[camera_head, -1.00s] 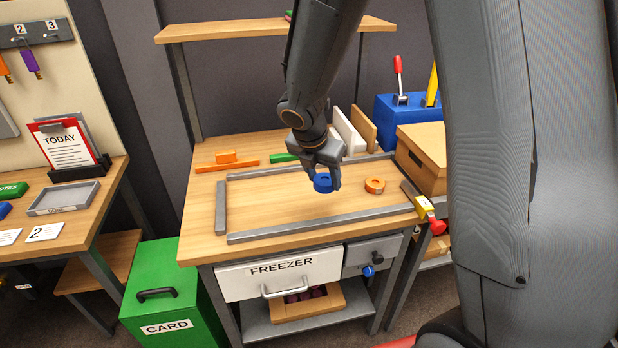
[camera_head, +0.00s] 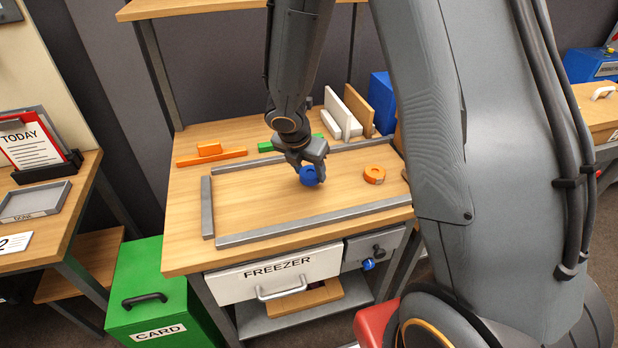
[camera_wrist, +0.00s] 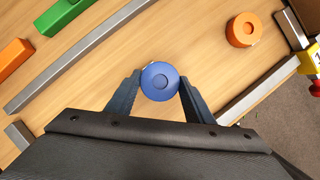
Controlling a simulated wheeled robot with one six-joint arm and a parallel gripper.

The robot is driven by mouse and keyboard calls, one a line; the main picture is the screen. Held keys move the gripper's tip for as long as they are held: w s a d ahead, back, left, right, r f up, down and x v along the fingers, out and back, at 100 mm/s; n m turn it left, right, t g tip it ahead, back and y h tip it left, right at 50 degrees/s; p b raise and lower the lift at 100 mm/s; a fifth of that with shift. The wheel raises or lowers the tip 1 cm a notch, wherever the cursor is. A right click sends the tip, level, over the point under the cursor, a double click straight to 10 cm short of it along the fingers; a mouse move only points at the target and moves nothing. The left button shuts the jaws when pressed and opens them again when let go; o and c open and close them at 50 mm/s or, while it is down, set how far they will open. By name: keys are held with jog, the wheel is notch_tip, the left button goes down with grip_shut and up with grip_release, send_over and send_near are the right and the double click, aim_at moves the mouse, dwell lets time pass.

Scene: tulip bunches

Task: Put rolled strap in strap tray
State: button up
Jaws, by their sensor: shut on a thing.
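A blue rolled strap (camera_head: 309,175) is held between the fingers of my gripper (camera_head: 304,170), above the wooden bench top inside a frame of grey bars. In the wrist view the blue roll (camera_wrist: 160,82) sits between both fingertips, with its round face toward the camera. An orange rolled strap (camera_head: 374,174) lies on the bench to the right of the gripper; it also shows in the wrist view (camera_wrist: 244,30).
Grey bars (camera_head: 315,222) border the bench work area. Orange (camera_head: 211,157) and green blocks lie behind it, with white and tan boards (camera_head: 345,115) upright at the back. A green CARD box (camera_head: 160,295) stands on the floor at left.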

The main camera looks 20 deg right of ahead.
jog(key=shift+f, duration=1.25)
jog(key=shift+f+b, duration=0.15)
jog(key=shift+b, duration=0.25)
jog(key=o, duration=1)
jog(key=shift+o, duration=0.2)
